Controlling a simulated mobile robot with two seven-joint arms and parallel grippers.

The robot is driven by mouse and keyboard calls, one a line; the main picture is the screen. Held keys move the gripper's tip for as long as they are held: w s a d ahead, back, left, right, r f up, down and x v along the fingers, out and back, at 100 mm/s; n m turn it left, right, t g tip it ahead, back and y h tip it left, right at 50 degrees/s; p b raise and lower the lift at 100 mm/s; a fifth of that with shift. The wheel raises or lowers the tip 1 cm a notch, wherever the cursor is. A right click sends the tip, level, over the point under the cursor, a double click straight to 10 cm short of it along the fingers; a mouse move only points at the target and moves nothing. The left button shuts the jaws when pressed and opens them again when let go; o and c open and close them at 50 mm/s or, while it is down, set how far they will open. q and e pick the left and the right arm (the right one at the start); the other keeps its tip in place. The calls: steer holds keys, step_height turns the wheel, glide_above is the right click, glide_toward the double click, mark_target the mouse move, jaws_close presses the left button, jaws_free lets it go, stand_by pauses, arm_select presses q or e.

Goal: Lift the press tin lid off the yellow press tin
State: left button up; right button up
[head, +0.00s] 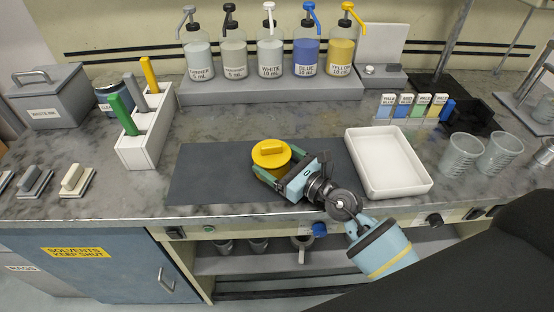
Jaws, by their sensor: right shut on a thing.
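The yellow press tin lid (271,148) is a round disc with a raised bar on top, seen in the head view over the dark mat at the middle of the bench. My right gripper (273,166) reaches in from the lower right. Its green-edged fingers lie at the near sides of the yellow lid and are shut on it. The tin body is hidden under the lid and behind the gripper, so I cannot tell whether lid and tin touch. My left gripper is not in view.
A dark mat (205,172) lies below the gripper, its left part clear. A white tray (388,184) stands right of it. Pump bottles stand on a grey riser (250,92) behind. A white holder (144,150) with coloured handles stands left. Clear beakers (463,157) stand right.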

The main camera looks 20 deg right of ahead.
stand_by(0.4)
steer(key=o, duration=1.3)
steer(key=v, duration=1.2)
